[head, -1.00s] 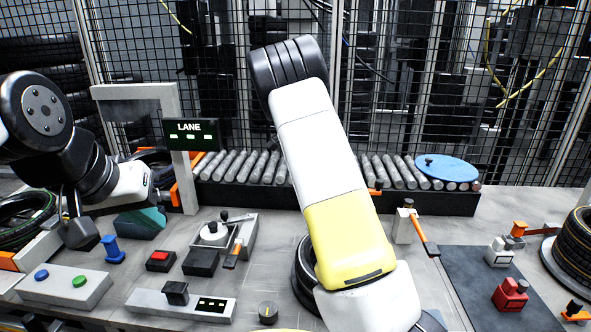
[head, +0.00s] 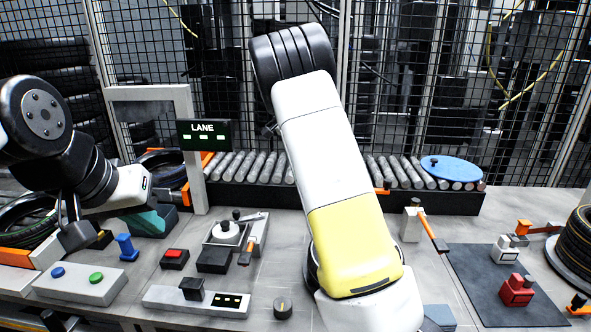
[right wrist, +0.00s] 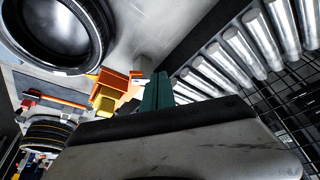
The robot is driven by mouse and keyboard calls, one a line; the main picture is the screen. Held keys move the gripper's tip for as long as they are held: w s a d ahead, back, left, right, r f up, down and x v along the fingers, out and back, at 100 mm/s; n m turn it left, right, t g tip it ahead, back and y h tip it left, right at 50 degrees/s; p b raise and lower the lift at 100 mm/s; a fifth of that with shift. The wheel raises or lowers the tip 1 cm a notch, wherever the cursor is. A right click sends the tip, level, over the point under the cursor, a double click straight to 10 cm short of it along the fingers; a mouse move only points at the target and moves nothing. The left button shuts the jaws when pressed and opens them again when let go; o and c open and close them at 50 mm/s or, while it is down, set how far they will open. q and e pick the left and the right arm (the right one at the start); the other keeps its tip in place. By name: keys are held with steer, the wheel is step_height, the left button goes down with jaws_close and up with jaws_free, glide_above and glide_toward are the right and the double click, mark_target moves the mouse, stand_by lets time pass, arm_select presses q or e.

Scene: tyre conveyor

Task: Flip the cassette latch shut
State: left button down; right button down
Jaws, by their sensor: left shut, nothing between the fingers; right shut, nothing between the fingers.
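I cannot tell for sure which part is the cassette latch. An orange-handled lever (head: 247,250) sits at the right side of a grey fixture (head: 256,226) with a white round part. Another orange lever (head: 433,232) hangs tilted from a pale post at right. My left gripper (head: 148,220), with teal fingers, is low at the left, apart from both levers, shut and empty. My right gripper is hidden in the head view behind my white and yellow arm. In the right wrist view my right gripper (right wrist: 157,92) is shut and empty, near orange and yellow parts (right wrist: 108,95).
A roller conveyor (head: 245,167) runs along the back before a mesh fence. A LANE sign (head: 204,134) stands left of it. A button box (head: 82,284) and a blue clamp (head: 126,247) are at left. A dark mat (head: 480,285) carries small red and white blocks.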

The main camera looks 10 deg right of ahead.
steer(key=shift+v, duration=2.25)
